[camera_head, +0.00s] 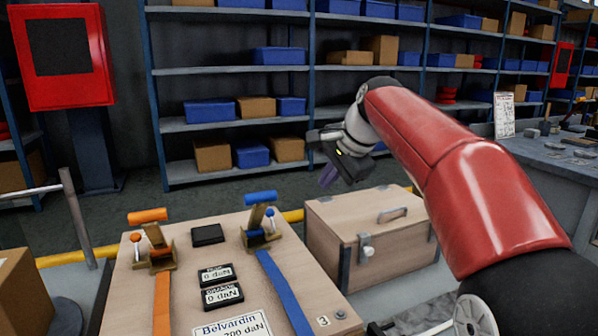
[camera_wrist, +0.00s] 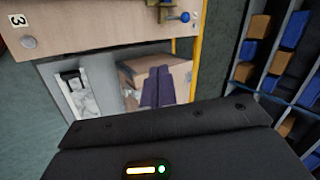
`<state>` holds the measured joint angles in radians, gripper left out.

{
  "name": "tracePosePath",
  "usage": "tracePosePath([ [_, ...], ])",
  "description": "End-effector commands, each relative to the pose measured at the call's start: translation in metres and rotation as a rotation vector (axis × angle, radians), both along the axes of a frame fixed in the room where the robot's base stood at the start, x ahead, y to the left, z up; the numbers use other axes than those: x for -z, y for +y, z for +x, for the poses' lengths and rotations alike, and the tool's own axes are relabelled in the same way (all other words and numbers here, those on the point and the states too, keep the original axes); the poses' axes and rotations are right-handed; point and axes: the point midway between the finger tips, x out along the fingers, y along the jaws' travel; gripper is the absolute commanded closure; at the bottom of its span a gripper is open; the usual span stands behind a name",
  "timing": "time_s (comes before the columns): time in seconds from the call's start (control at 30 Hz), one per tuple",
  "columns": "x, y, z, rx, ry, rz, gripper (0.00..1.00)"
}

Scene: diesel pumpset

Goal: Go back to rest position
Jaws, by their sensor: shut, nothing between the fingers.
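My gripper (camera_head: 328,174) hangs at the end of my red arm, above and behind the wooden chest in the head view. Its dark purple fingers point down and to the left. In the wrist view my gripper (camera_wrist: 158,87) shows its two fingers side by side and closed, with nothing between them. It is apart from the wooden chest and from the panel with the levers.
A wooden panel (camera_head: 185,290) carries an orange lever (camera_head: 147,216), a blue lever (camera_head: 260,198) and small displays. A wooden chest (camera_head: 330,215) stands to its right. Shelves (camera_head: 230,125) with boxes line the back. A grey workbench (camera_head: 560,175) is at right.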

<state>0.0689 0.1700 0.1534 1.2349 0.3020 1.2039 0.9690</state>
Motion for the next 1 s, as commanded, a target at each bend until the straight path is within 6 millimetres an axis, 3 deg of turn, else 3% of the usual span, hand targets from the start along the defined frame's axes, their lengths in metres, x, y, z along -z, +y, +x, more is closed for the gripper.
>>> tracePosePath([
  [0.37,0.012,-0.012,-0.049,-0.093,-0.043,-0.140,1.00],
  [0.57,0.030,-0.026,-0.096,-0.185,-0.072,-0.267,1.00],
  [0.77,0.072,-0.051,-0.176,-0.346,-0.108,-0.459,1.00],
  [0.9,0.122,-0.072,-0.242,-0.505,-0.128,-0.608,1.00],
  [1.0,0.155,-0.083,-0.277,-0.602,-0.137,-0.687,1.00],
])
